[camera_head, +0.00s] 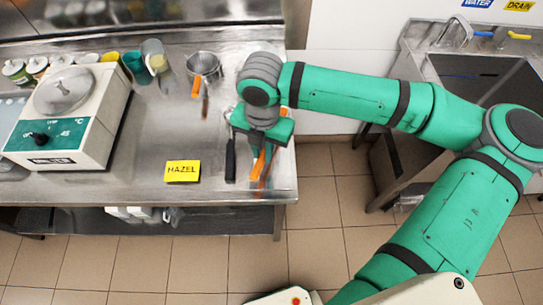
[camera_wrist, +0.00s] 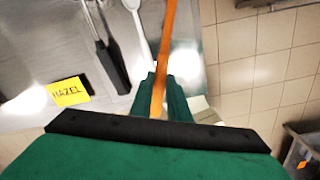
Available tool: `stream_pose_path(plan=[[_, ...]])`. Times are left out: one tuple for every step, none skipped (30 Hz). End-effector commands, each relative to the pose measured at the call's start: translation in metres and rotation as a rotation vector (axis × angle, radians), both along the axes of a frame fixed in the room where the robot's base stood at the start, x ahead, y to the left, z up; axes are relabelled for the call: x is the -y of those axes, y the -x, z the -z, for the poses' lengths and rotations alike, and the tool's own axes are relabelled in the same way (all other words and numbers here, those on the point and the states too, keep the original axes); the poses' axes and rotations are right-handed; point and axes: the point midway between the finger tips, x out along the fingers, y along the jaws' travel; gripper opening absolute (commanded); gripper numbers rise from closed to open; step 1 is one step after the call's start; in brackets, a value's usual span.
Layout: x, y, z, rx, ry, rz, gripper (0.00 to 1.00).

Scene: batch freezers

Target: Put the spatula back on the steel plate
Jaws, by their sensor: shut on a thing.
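My gripper (camera_head: 264,143) is above the right end of the steel counter. It is shut on the long orange spatula (camera_head: 262,164), whose orange length runs between the green fingertips in the wrist view (camera_wrist: 168,32). The spatula's far end is out of the wrist view, and part of it is hidden by my gripper in the head view. A pale, shiny flat patch (camera_head: 283,184) at the counter's front right corner may be the steel plate; I cannot tell for sure.
A black-handled tool (camera_head: 230,160) and a white utensil (camera_wrist: 138,22) lie left of the spatula. A yellow HAZEL card (camera_head: 182,171), another orange-handled tool (camera_head: 197,87), a metal pot (camera_head: 203,66) and the batch freezer (camera_head: 68,115) are further left. A sink (camera_head: 480,75) stands right, across a floor gap.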

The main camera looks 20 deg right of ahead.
Motion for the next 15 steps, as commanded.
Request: stream_pose_path(plan=[[0.006,-0.001,0.007,-0.002,0.0,0.003,0.0],[0.009,-0.001,0.01,-0.001,0.0,0.004,0.0],[0.012,-0.002,0.013,-0.001,0.001,0.003,0.0],[0.014,-0.003,0.016,-0.001,0.001,0.002,0.0],[0.015,-0.003,0.017,0.0,0.0,0.002,0.0],[0.016,-0.004,0.018,0.0,0.0,0.002,0.0],[0.017,-0.004,0.019,0.0,0.0,0.002,0.0],[0.018,-0.004,0.021,0.0,0.0,0.002,0.0],[0.019,-0.004,0.022,-0.001,-0.001,0.002,0.0],[0.02,-0.005,0.024,-0.001,0.0,0.002,0.0],[0.022,-0.005,0.026,-0.001,0.0,0.002,0.0],[0.025,-0.005,0.03,-0.001,0.0,0.002,0.0],[0.025,-0.006,0.033,-0.001,-0.001,0.001,0.0],[0.025,-0.006,0.038,-0.002,-0.001,0.0,0.0],[0.024,-0.005,0.044,-0.003,-0.001,0.0,0.0]])
